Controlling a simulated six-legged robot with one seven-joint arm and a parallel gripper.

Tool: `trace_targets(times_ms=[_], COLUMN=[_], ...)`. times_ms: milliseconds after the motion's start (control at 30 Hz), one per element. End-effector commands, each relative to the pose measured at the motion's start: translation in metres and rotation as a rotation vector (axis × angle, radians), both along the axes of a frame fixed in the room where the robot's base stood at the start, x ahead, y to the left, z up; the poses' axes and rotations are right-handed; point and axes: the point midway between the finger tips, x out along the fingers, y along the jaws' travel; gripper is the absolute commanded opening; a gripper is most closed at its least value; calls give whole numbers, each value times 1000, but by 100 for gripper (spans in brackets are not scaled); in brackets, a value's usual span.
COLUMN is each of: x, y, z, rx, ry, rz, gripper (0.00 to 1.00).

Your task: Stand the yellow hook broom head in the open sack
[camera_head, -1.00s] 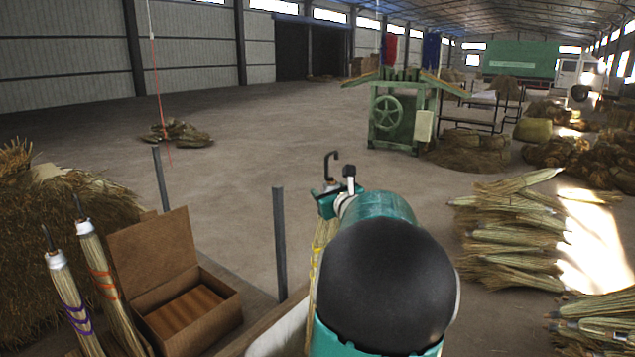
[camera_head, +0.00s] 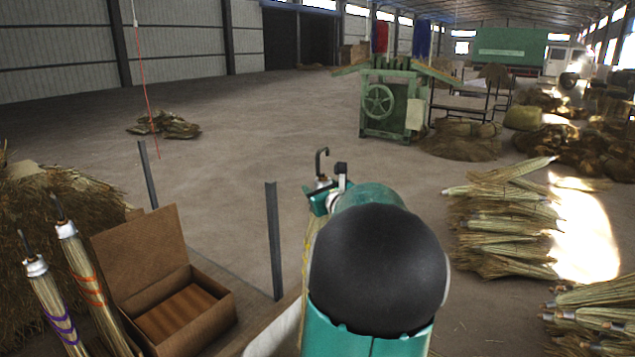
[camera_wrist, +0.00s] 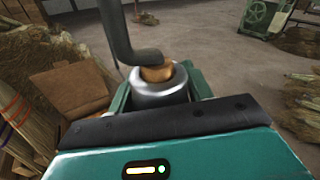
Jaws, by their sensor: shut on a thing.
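My gripper (camera_head: 323,198) is shut on the yellow hook broom head (camera_head: 308,230), just beyond my teal arm. The dark metal hook sticks up above the jaws in the head view. In the wrist view the broom head's (camera_wrist: 157,84) silver collar and hook fill the middle, with the jaws around the collar. A yellow band and straw show at the left edge of my arm; the lower part is hidden behind it. A pale edge (camera_head: 284,332) low beside my arm may be the open sack, but my arm hides most of it.
Two broom heads with purple (camera_head: 56,318) and orange (camera_head: 92,290) bands stand at left. An open brown box (camera_head: 190,318) is beside them. Grey posts (camera_head: 273,240) rise nearby. Straw bundles (camera_head: 505,225) lie at right; the middle floor is clear.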

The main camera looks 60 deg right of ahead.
Motion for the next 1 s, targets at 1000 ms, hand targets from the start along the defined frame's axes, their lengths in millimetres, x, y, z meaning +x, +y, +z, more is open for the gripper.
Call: trace_targets(times_ms=[1000], x=[5], y=[-2], z=[-72], rx=[0], ry=[-1], rz=[2], gripper=[0])
